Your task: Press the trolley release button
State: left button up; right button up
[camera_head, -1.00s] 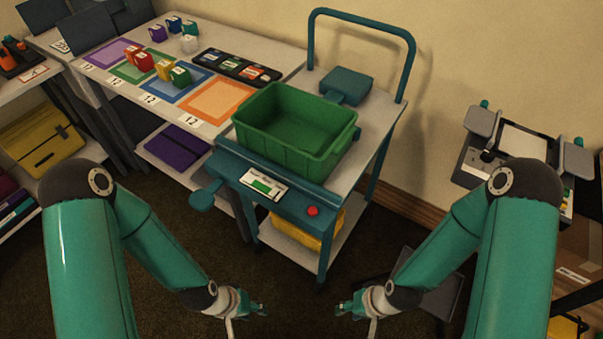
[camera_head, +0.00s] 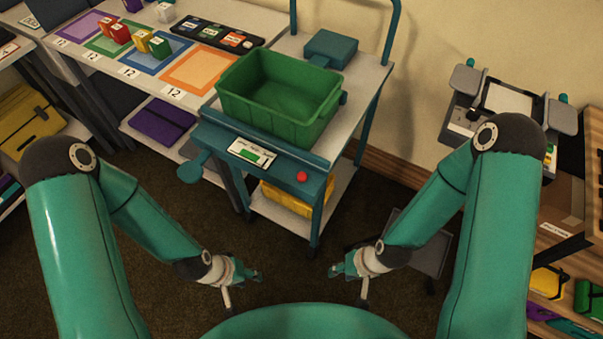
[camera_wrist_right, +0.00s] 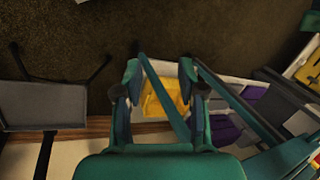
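The red release button (camera_head: 302,176) sits on the right part of the trolley's teal front panel. The trolley (camera_head: 345,128) stands ahead of me, with a green crate (camera_head: 268,112) on its top and a small label with a green patch (camera_head: 253,152) left of the button. My left gripper (camera_head: 258,276) is below and left of the button, apart from the trolley. My right gripper (camera_head: 333,270) is below and right of the button, also apart. In the right wrist view my right gripper (camera_wrist_right: 160,78) has its fingers spread with nothing between them. The left fingers are too small to judge.
A table with coloured squares (camera_head: 200,70) and small coloured blocks adjoins the trolley on the left. A teal paddle (camera_head: 193,167) juts from the trolley's front left. A yellow bin (camera_head: 292,198) is on its lower shelf. A grey stool-like object (camera_head: 418,240) stands right. Dark floor between is clear.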

grip_shut()
dwell(1.3)
